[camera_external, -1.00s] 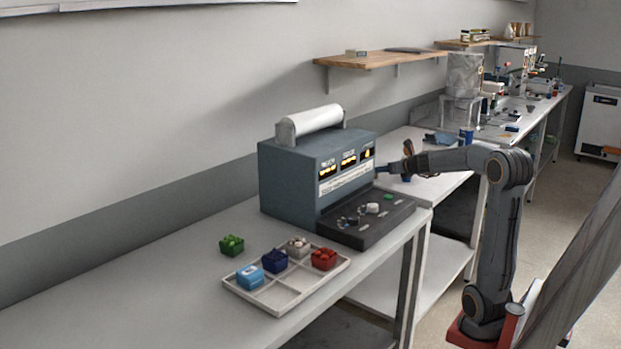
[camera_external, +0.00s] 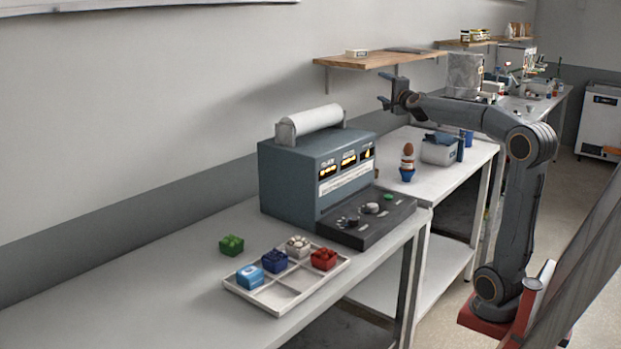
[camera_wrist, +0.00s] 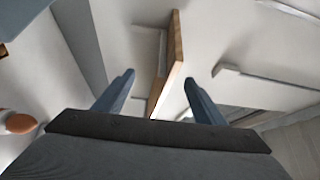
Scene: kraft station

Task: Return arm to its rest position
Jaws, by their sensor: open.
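My gripper (camera_external: 388,92) is raised in the external view, above and to the right of the grey machine, in front of the wall below the wooden shelf. It is open and empty. In the wrist view its two blue-grey fingers (camera_wrist: 155,92) stand apart with nothing held between them. My arm reaches left from its upright lower link, which stands on a red base at the right.
The grey machine (camera_external: 290,185) stands on the near table (camera_external: 150,300). A wooden shelf (camera_external: 375,60) is near my gripper. An egg (camera_external: 408,149) sits on a blue-and-orange stand (camera_external: 407,170).

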